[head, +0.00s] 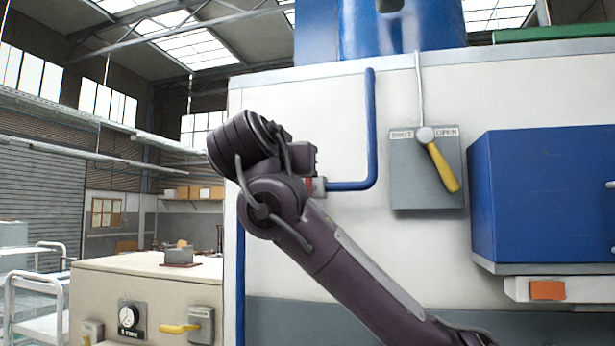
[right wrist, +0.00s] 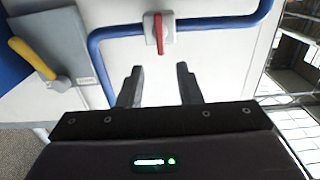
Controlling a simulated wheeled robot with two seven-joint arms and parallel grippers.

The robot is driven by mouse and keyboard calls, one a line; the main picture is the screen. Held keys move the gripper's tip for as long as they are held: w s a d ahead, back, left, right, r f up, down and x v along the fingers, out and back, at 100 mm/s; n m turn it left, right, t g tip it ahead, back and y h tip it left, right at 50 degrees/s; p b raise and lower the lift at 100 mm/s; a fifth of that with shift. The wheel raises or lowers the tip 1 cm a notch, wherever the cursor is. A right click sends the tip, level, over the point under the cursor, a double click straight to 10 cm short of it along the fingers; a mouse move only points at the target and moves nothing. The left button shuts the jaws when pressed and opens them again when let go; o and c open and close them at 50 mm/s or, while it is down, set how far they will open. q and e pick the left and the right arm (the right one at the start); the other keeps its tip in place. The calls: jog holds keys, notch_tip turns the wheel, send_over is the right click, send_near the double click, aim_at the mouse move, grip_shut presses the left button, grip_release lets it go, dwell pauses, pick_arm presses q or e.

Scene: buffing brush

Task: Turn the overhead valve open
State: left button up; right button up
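A grey panel (head: 426,172) marked SHUT and OPEN is on the white machine wall. Its yellow lever (head: 443,168) tilts down and right from a round hub, with a thin rod rising above. The lever also shows at the left of the right wrist view (right wrist: 32,58). A red handle (right wrist: 159,33) on a light valve body sits on a blue pipe; in the head view my arm partly hides it. My right gripper (right wrist: 160,68) is open and empty, its two fingers apart and pointing toward the red handle, not touching it. My left gripper is not in view.
A blue box (head: 541,195) juts from the wall right of the panel. The blue pipe (head: 371,130) bends up the wall. A beige cabinet (head: 105,285) with a gauge and another yellow handle (head: 179,328) stands at lower left. White carts stand farther left.

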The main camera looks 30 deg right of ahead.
jog(key=p+x, duration=0.4)
jog(key=x, duration=0.3)
jog(key=shift+w+d, duration=0.25)
jog(key=shift+w, duration=0.05)
grip_shut()
